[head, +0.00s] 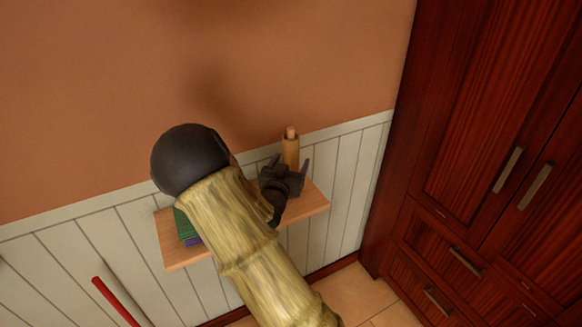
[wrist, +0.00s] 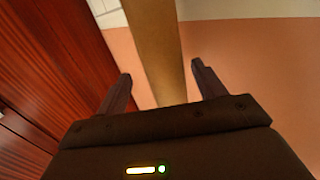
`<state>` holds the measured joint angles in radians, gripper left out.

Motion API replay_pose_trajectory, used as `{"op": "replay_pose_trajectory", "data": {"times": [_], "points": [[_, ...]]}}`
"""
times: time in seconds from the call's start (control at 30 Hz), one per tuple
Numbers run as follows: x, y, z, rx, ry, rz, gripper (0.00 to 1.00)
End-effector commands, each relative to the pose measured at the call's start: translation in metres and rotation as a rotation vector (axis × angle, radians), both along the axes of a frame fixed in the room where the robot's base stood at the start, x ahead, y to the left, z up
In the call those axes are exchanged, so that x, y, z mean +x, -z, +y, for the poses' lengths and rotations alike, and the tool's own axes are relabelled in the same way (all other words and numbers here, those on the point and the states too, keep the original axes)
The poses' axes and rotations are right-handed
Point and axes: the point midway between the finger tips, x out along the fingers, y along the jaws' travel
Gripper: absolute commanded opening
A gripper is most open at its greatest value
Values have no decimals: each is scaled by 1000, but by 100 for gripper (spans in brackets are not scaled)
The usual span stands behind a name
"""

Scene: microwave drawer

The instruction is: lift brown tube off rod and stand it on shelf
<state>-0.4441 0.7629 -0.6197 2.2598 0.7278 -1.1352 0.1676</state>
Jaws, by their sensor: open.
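The brown tube (head: 291,152) stands upright over the right part of the wooden shelf (head: 312,206), with the lighter tip of the rod (head: 290,132) showing above it. Its lower end is hidden behind my gripper (head: 289,162). My gripper is open, with its two fingers pointing toward the tube. In the wrist view, the tan length of the tube (wrist: 155,48) runs between the fingers of my gripper (wrist: 161,70), with a gap on each side.
Green and purple books (head: 186,228) lie at the left of the shelf, partly behind my arm. A dark red wooden cabinet (head: 470,150) stands to the right. A red bar (head: 113,300) is at the lower left. The wall is close behind the shelf.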

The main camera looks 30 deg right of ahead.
Motion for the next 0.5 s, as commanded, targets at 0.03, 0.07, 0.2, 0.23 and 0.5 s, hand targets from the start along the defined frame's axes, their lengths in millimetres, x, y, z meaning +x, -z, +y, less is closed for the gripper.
{"op": "replay_pose_trajectory", "data": {"times": [0.03, 0.07, 0.2, 0.23, 0.5], "points": [[5, -4, -4, -1, 2, 0, 69], [8, -5, -6, -1, 2, 0, 69], [27, -7, -17, -1, 3, 1, 69], [29, -6, -21, -1, 3, 1, 69], [38, -4, -28, 0, 0, 1, 69]]}}
